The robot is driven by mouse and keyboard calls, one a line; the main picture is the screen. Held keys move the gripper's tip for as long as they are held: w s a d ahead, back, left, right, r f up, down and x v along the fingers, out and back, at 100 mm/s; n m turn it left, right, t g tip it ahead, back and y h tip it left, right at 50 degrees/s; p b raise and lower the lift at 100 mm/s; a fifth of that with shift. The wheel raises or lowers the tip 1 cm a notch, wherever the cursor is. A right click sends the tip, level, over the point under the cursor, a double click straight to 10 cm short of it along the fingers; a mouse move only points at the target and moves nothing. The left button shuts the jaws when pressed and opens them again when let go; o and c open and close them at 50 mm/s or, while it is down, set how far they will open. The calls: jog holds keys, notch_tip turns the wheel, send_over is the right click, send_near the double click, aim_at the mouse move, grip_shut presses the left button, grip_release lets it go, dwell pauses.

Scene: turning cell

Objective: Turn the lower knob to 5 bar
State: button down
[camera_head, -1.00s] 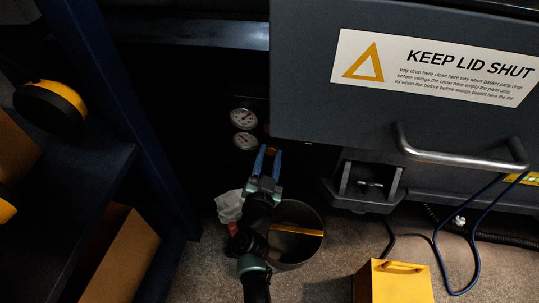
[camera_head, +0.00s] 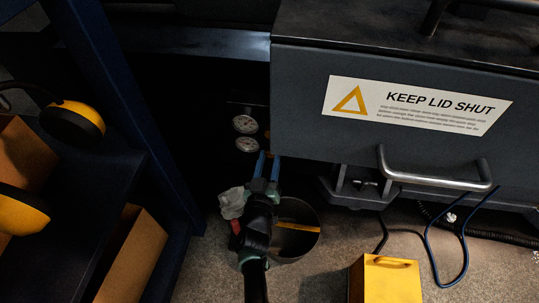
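Two round white gauges sit one above the other on a dark panel in shadow, the upper gauge (camera_head: 245,124) and the lower gauge (camera_head: 247,144). Their needles are too small to read. My gripper (camera_head: 268,165) points at the panel from below, its two blue fingers just right of and below the lower gauge. A narrow dark gap shows between the fingers. I cannot make out the lower knob; it is hidden by the fingers or lost in the dark. Whether the fingers touch anything cannot be told.
A large grey lid with a handle (camera_head: 435,181) and a warning label (camera_head: 415,105) overhangs on the right. A dark blue rack post (camera_head: 150,130) stands left. On the floor are a round bin (camera_head: 308,243), a crumpled white rag (camera_head: 232,203), a yellow box (camera_head: 385,283) and a blue cable (camera_head: 432,250).

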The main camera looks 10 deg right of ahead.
jog(key=shift+n, duration=0.6)
jog(key=c, duration=0.5)
grip_release()
jog(key=shift+s, duration=0.1)
jog(key=p+v, duration=0.7)
jog(key=v, duration=0.5)
jog(key=shift+s+p, duration=0.3)
jog(key=shift+s, duration=0.1)
jog(key=shift+a, duration=0.15)
